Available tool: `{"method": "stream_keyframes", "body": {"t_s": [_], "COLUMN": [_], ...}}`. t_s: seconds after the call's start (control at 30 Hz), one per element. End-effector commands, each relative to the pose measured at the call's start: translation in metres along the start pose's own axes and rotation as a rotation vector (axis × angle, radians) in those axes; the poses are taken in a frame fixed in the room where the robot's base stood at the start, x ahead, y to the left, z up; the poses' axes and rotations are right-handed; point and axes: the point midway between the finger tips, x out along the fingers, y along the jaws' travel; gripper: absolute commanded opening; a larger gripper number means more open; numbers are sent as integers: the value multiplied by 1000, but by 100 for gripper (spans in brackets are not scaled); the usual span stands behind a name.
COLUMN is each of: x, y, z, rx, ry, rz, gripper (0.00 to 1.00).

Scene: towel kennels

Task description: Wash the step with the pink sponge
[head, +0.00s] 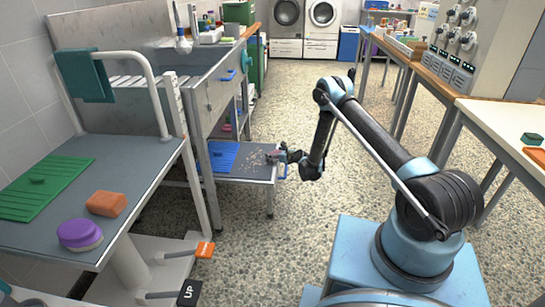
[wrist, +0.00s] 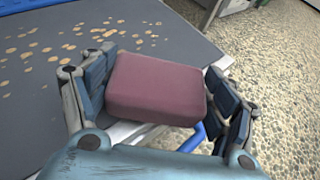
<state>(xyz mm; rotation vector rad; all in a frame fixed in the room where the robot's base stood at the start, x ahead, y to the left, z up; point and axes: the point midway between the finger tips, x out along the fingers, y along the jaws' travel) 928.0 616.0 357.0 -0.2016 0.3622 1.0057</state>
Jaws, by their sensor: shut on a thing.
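The low grey step (head: 262,177) stands at the middle left in the head view, with a blue ribbed mat on its left part. Tan spots are scattered over its bare right part; they show clearly on the step in the wrist view (wrist: 45,115). My gripper (head: 279,156) is at the step's right end. In the wrist view my gripper (wrist: 158,95) is shut on the pink sponge (wrist: 157,88), with a finger on either side. The sponge overlaps the step's edge in that view. I cannot tell whether it touches the step.
A blue handle (wrist: 192,138) is at the step's edge, close to my gripper. A grey table (head: 130,160) at left holds a green mat (head: 40,195), an orange block (head: 106,203) and a purple brush (head: 79,233). Speckled floor (head: 300,95) is open behind my arm.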

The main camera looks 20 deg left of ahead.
Motion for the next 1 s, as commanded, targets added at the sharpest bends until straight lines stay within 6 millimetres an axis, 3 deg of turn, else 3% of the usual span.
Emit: {"method": "stream_keyframes", "body": {"t_s": [0.43, 1.0], "x": [-4, -22], "y": [-4, -4], "z": [-2, 40], "rx": [-2, -1], "ry": [3, 2], "rz": [2, 1], "gripper": [59, 59]}}
